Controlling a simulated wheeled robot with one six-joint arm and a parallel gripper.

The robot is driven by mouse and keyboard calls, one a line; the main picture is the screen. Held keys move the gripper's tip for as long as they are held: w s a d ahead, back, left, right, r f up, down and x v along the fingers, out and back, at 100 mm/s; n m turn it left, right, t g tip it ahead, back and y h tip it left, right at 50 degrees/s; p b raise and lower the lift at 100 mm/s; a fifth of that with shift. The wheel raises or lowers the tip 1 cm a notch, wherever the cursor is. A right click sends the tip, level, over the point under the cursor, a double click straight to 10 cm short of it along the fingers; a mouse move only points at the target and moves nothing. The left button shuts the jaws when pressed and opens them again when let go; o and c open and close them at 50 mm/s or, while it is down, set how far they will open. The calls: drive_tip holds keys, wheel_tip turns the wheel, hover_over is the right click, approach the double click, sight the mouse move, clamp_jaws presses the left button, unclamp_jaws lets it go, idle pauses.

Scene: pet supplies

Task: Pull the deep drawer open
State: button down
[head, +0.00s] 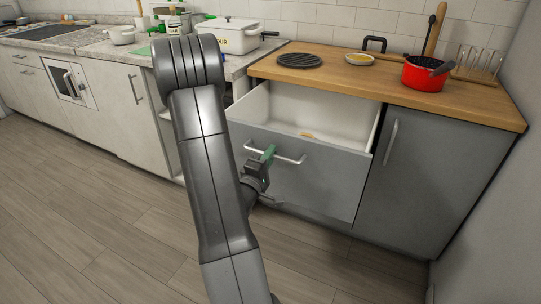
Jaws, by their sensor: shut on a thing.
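The deep drawer (320,179) is a grey-fronted drawer under the wooden worktop. It stands pulled out, and its white inside (290,115) shows. A small tan thing (307,135) lies on its floor near the front. The drawer's pale bar handle (290,159) runs across the upper part of the front. My gripper (269,154) is shut on this handle near its middle, with green fingers around the bar.
The wooden worktop (400,93) above holds a black round trivet (299,60), a yellowish dish (360,58), a red pot (425,74) and a rack (478,62). A grey cabinet door (430,170) stands at right. The wood floor (100,210) at left is clear.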

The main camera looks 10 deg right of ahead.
drive_tip(key=c, duration=1.5)
unclamp_jaws()
drive_tip(key=shift+c, duration=0.2)
drive_tip(key=v, duration=1.3)
drive_tip(key=shift+s+a+f+b, duration=0.15)
drive_tip(key=shift+s+a+b, duration=0.15)
drive_tip(key=shift+b, duration=0.1)
drive_tip(key=shift+w+d, duration=0.1)
drive_tip(key=x, duration=1.3)
drive_tip(key=shift+w+d+p, duration=0.2)
drive_tip(key=shift+w+p, duration=0.05)
drive_tip(key=shift+p, duration=0.15)
drive_tip(key=shift+r, duration=0.2)
